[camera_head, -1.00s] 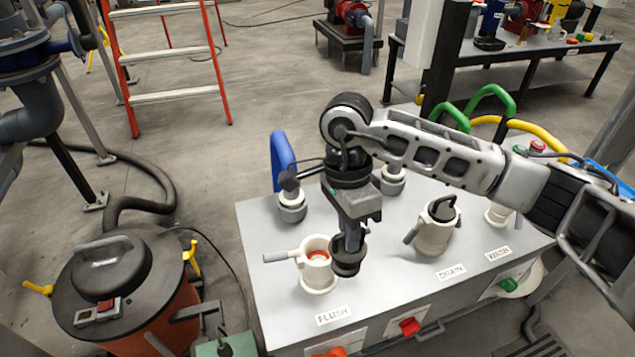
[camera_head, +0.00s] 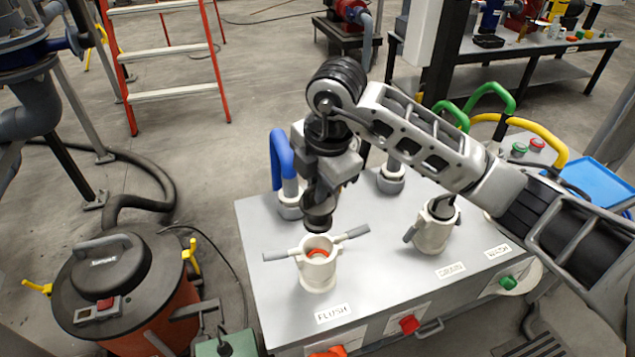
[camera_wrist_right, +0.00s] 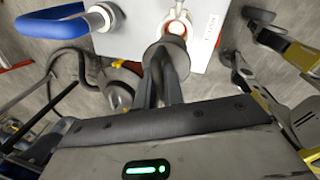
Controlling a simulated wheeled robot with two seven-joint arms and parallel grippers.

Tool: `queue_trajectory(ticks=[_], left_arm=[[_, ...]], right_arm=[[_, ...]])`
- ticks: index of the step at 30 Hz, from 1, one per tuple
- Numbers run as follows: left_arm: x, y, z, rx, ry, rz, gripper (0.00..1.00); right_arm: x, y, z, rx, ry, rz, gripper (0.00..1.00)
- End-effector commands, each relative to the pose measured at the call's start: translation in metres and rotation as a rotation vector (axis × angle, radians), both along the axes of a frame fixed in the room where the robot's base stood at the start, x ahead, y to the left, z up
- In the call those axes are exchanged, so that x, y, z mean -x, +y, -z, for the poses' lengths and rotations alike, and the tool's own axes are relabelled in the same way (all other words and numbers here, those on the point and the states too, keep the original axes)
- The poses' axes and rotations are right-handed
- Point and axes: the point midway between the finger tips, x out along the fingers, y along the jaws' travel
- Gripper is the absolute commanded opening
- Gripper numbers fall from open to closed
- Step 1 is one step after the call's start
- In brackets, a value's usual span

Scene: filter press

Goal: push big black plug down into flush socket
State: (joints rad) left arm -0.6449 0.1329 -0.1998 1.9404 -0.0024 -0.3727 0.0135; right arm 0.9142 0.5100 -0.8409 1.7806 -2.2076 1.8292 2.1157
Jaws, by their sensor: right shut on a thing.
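The flush socket (camera_head: 318,272) is a cream upright cup with an orange-red inside and two grey side levers spread out left and right. It stands above the FLUSH label on the grey panel (camera_head: 385,290). My right gripper (camera_head: 318,198) is shut on the big black plug (camera_head: 319,217) and holds it above and just behind the socket's mouth, apart from it. In the right wrist view the plug (camera_wrist_right: 166,55) is between the fingers, and the socket (camera_wrist_right: 177,22) shows beyond it. My left gripper is in no view.
A blue hose end (camera_head: 282,160) in a fitting stands behind the socket. The drain socket (camera_head: 434,230) holds another black plug to the right. An orange drum (camera_head: 140,310) with a black lid stands left of the panel. The panel's front left is clear.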

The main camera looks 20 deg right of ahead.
Motion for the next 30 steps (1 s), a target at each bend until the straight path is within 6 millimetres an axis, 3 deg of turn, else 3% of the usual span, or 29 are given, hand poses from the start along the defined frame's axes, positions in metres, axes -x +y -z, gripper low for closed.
queue_trajectory(ticks=[8, 22, 30], left_arm=[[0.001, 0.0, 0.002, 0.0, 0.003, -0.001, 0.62], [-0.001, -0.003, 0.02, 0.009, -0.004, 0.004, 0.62], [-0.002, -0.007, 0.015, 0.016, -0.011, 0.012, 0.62]], right_arm=[[-0.002, 0.0, 0.007, 0.0, 0.003, 0.086, 0.0], [-0.001, 0.0, 0.061, 0.0, 0.003, 0.082, 0.0], [-0.001, 0.0, 0.068, 0.0, 0.002, 0.081, 0.0]])
